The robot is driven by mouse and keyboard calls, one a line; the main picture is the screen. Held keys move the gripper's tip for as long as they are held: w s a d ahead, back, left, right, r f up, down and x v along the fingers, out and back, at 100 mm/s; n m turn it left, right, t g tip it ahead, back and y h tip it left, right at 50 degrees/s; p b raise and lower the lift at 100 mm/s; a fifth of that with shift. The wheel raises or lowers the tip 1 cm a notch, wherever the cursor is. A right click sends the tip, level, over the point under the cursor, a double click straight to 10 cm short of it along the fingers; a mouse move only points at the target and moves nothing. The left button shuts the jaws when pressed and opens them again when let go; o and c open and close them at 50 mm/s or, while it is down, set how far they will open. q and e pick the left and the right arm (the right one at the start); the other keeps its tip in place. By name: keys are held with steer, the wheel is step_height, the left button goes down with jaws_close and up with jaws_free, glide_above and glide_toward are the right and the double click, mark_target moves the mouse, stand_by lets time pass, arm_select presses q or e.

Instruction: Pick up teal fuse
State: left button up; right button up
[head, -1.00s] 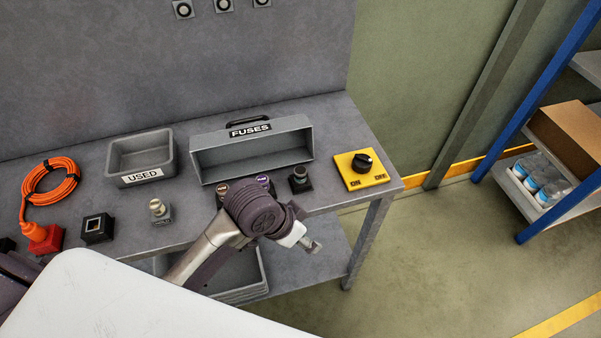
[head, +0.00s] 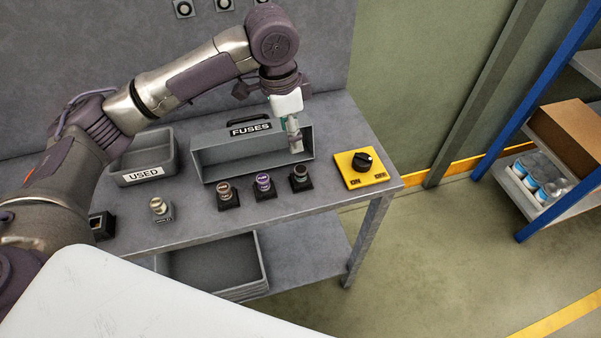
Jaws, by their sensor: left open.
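My left gripper (head: 295,146) points down at the right end of the grey box labelled FUSES (head: 215,158), in front of its open side. It is open, and I see nothing held in it. A small teal patch shows beside the fingers; I cannot tell whether it is a fuse or part of the gripper. No teal fuse shows clearly. In front of the box, black holders bear a brown-topped fuse (head: 225,188), a purple-topped fuse (head: 263,181) and a dark fuse (head: 300,172). My right gripper is not in view.
A yellow switch panel (head: 361,176) with a black knob sits at the bench's right end. A grey bin labelled USED (head: 142,174), a small pale-topped part (head: 159,207) and a black socket (head: 102,226) are at left. A grey tray (head: 208,263) lies on the lower shelf.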

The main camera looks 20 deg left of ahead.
mark_target(301, 169)
arm_select(q)
steer(key=f, duration=0.5)
steer(key=f+p, duration=0.1)
steer(key=f, duration=0.2)
steer(key=shift+w+d, duration=0.3)
steer(key=shift+d, duration=0.1)
steer(key=f, duration=0.1)
steer(key=f+p, duration=0.1)
steer(key=f, duration=0.2)
steer(key=shift+w+d+f+p, duration=0.2)
steer(key=shift+d+f+p, duration=0.1)
steer(key=shift+d+p, duration=0.1)
steer(key=shift+f, duration=0.45)
steer(key=shift+c, duration=0.4)
jaws_close()
